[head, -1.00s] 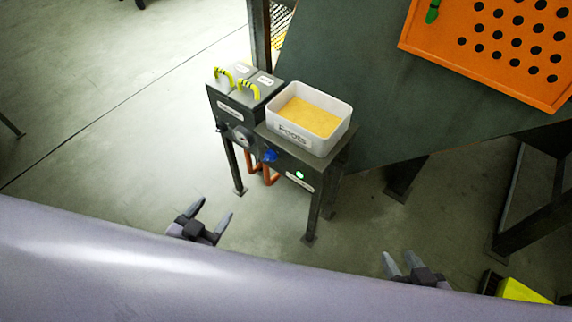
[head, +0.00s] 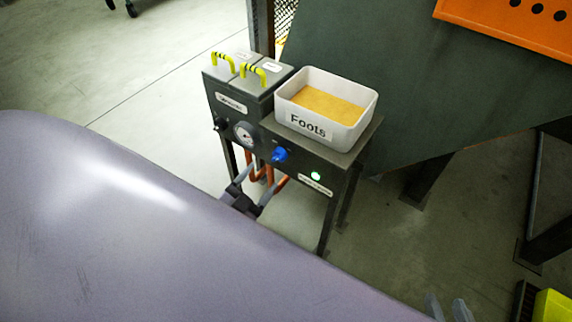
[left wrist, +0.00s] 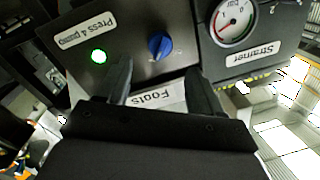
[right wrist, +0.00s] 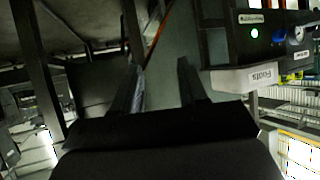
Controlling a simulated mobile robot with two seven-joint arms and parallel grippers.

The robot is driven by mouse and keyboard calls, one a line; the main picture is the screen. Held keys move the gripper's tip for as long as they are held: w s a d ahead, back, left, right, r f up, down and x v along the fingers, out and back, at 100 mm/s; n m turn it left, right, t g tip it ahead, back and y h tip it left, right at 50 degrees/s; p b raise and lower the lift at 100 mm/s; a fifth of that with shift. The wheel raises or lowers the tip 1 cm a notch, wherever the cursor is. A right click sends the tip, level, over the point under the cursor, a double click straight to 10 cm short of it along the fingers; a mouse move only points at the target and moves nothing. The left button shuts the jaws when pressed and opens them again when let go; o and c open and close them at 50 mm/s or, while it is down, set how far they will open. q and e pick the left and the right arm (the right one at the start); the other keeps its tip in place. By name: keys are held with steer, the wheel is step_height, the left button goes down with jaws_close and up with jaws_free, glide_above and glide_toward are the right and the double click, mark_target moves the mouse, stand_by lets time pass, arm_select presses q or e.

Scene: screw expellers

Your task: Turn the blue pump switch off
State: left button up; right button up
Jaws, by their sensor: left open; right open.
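The blue pump switch (head: 279,155) is a knob on the front of the dark metal stand, left of a lit green lamp (head: 315,176). In the left wrist view the blue knob (left wrist: 160,45) shows between the lamp (left wrist: 99,56) and a gauge (left wrist: 232,22), beyond the fingertips. My left gripper (head: 252,188) is open and empty, below and left of the knob in the head view, apart from it. My right gripper (head: 448,306) is open and empty at the lower right, partly hidden; its spread fingers show in the right wrist view (right wrist: 160,78).
A white "Foots" tray (head: 330,137) with yellow contents stands on the stand. A dark box (head: 229,92) with two yellow-black handles stands beside it, with a gauge (head: 244,133) and black knob (head: 220,124) on its front. Copper pipes (head: 279,184) run beneath. A dark green panel rises behind.

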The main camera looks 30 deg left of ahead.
mark_target(276, 160)
arm_select(q)
steer(key=shift+w+b, duration=0.9)
steer(key=shift+w, duration=2.75)
steer(key=c, duration=1.1)
